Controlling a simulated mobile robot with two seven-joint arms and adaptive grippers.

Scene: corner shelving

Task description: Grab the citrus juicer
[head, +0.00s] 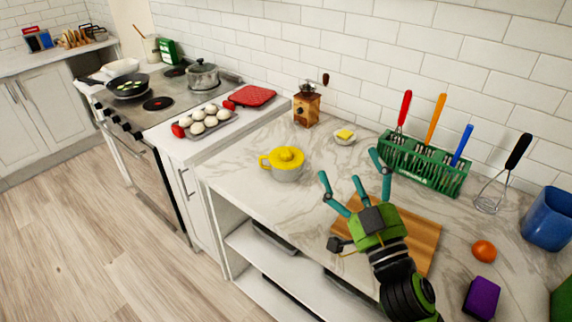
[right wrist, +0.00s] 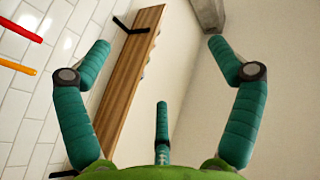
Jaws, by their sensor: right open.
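The citrus juicer (head: 286,166) has a yellow top with a side handle over a pale grey bowl. It stands upright on the marble counter in the head view. My right gripper (head: 349,174) is to the right of the juicer and apart from it, above the cutting board side of the counter. Its teal fingers are spread and empty. In the right wrist view the open fingers (right wrist: 158,70) frame only wall and a wooden rack, with no juicer in sight. My left gripper is not in view.
Behind my right gripper stands a green rack (head: 415,165) with colored-handled utensils. A wooden cutting board (head: 418,236) lies below it. A wooden grinder (head: 306,105) and small yellow-topped dish (head: 345,136) stand behind the juicer. Counter left of the juicer is clear.

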